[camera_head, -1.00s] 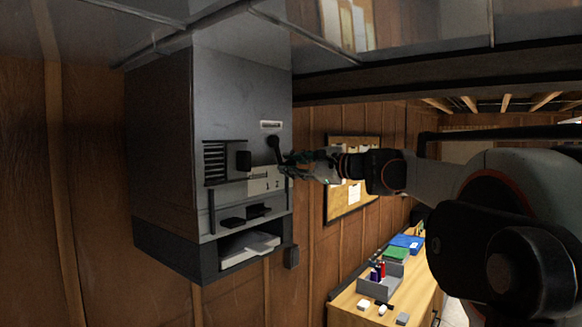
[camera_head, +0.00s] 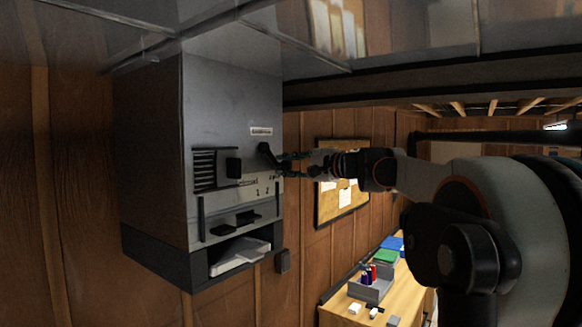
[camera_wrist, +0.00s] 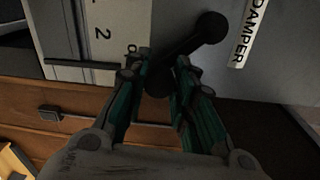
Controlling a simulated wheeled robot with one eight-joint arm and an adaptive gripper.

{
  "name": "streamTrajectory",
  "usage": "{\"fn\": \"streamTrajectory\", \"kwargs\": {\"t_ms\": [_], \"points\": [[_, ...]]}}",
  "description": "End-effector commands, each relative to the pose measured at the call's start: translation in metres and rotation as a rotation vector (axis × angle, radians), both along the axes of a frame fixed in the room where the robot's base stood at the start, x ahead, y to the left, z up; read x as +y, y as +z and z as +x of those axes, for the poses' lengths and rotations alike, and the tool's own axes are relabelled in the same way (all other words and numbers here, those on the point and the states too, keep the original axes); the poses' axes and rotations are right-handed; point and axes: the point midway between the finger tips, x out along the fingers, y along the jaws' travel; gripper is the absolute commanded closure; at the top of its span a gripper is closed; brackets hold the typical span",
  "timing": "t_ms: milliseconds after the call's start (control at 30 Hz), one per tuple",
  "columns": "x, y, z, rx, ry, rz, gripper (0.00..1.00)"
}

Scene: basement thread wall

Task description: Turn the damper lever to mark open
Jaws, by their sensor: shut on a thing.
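The black damper lever (camera_head: 265,149) is on the front of the grey metal cabinet (camera_head: 232,95). In the wrist view the damper lever (camera_wrist: 198,38) runs slantwise from a round knob at upper right to a rounded end at lower left. My gripper (camera_head: 284,164) reaches in from the right and is shut on the lever's free end. In the wrist view my gripper (camera_wrist: 162,66) has its green-sided fingers on both sides of that end. A white mark plate (camera_wrist: 105,35) shows a 2 and part of another character, cut off by a finger. No whole "open" mark is readable.
A DAMPER label (camera_head: 261,132) sits above the lever. A vent grille (camera_head: 212,168) and black block are to its left. Below are ledges and an open bay with papers (camera_head: 240,255). A workbench (camera_head: 408,296) with bins stands at lower right.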

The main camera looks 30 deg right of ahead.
Motion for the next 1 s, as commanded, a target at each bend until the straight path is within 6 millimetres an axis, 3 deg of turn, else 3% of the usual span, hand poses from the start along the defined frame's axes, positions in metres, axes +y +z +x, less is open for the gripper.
{"fn": "streamTrajectory", "kwargs": {"t_ms": [267, 300, 367, 767, 1000], "points": [[-0.003, 0.002, 0.0, -0.002, -0.007, 0.003, 1.0], [-0.002, 0.002, 0.0, -0.003, -0.007, 0.004, 0.68], [-0.002, 0.002, 0.0, -0.002, -0.006, 0.004, 0.56], [-0.003, 0.002, -0.003, -0.002, -0.003, 0.003, 0.56], [-0.016, 0.003, -0.037, -0.002, -0.007, 0.004, 0.56]]}}
